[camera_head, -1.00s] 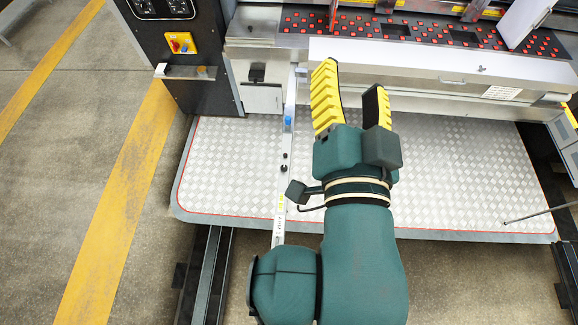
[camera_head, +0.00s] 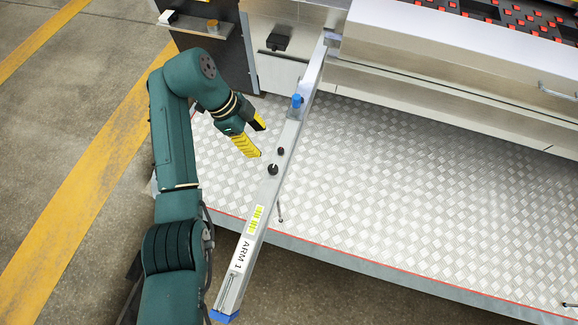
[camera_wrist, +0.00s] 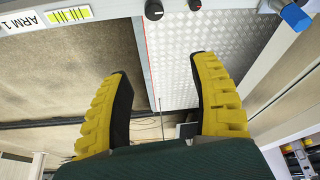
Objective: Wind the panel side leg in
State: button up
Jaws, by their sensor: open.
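A long pale bar marked ARM 1 (camera_head: 259,205) runs from the machine out over the platform edge. It carries a large black knob (camera_head: 272,170), a smaller black knob (camera_head: 281,151) and a blue knob (camera_head: 297,100). A thin rod (camera_head: 280,207) shows beside the bar, ending in a small foot; I cannot tell its upper joint. In the wrist view a thin upright rod (camera_wrist: 160,113) shows between the fingers, further off. My gripper (camera_head: 262,141) is open and empty, just left of the bar near the black knobs. The large knob (camera_wrist: 154,10) also shows in the wrist view, beyond the fingertips.
The chequered metal platform (camera_head: 430,190) is clear to the right of the bar. The machine's pale cover (camera_head: 440,50) closes off the back. A dark cabinet with a small ledge (camera_head: 195,24) stands behind my arm. Open floor (camera_head: 60,130) lies left.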

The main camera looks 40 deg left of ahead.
aim_at(272, 168)
jog(key=shift+n, duration=0.3)
jog(key=a+b+x, duration=0.1)
jog(key=b+x, duration=0.2)
jog(key=x, duration=0.2)
jog(key=s+f+b+x, duration=0.1)
jog(key=b+x, duration=0.3)
jog(key=x, duration=0.2)
jog(key=s+a+b+x, duration=0.1)
jog(key=b+x, duration=0.2)
jog(key=x, duration=0.2)
jog(key=shift+w+a+f, duration=0.1)
jog(key=shift+a+f, duration=0.15)
jog(key=shift+f, duration=0.35)
grip_shut()
